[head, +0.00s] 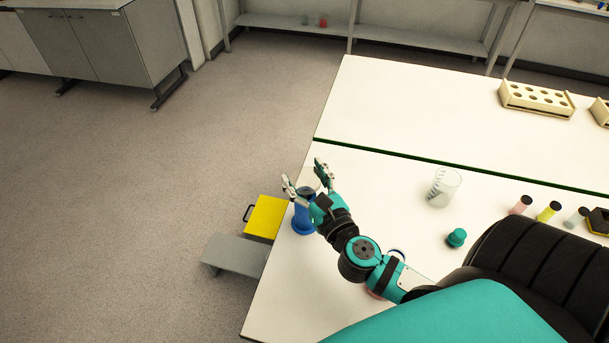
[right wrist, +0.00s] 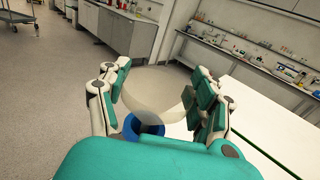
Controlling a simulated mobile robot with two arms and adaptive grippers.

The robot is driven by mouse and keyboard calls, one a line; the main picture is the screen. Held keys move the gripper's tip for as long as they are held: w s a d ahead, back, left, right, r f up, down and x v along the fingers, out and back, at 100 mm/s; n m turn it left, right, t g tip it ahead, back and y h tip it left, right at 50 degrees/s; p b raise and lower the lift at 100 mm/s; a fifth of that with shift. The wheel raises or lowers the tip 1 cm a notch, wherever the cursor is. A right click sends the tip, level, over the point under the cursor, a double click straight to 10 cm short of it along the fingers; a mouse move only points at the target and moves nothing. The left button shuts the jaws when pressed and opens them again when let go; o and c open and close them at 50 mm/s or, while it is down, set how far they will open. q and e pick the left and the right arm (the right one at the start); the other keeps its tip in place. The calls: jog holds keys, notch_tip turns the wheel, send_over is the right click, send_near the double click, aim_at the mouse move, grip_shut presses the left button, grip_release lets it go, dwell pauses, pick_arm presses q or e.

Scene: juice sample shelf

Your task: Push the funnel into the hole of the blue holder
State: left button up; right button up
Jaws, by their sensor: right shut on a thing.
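The blue holder (head: 302,221) stands near the left edge of the white table. My right gripper (head: 306,180) is at its top, and in the right wrist view (right wrist: 160,95) its two fingers are shut on the sides of a clear funnel. The funnel (right wrist: 153,90) is a wide transparent cone. In the head view it shows only faintly between the fingers, above the holder. The blue holder also shows below the funnel in the right wrist view (right wrist: 152,129). The funnel's lower end and the hole are hidden, so I cannot tell how deep it sits. My left gripper is not in view.
A clear beaker (head: 443,187) and a teal stopper-like piece (head: 456,237) stand to the right. Vials with pink (head: 520,205) and yellow (head: 548,211) contents stand farther right. A cream rack (head: 537,98) is at the back. A yellow-topped box (head: 267,216) adjoins the table's left edge.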

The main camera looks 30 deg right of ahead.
jog(key=shift+f+b, duration=0.45)
jog(key=shift+f, duration=0.15)
jog(key=o, duration=1.1)
jog(key=shift+s, duration=0.1)
jog(key=s, duration=0.4)
jog(key=s+a, duration=0.1)
jog(key=s, duration=0.6)
jog(key=shift+s+a, duration=0.3)
jog(key=shift+s, duration=0.05)
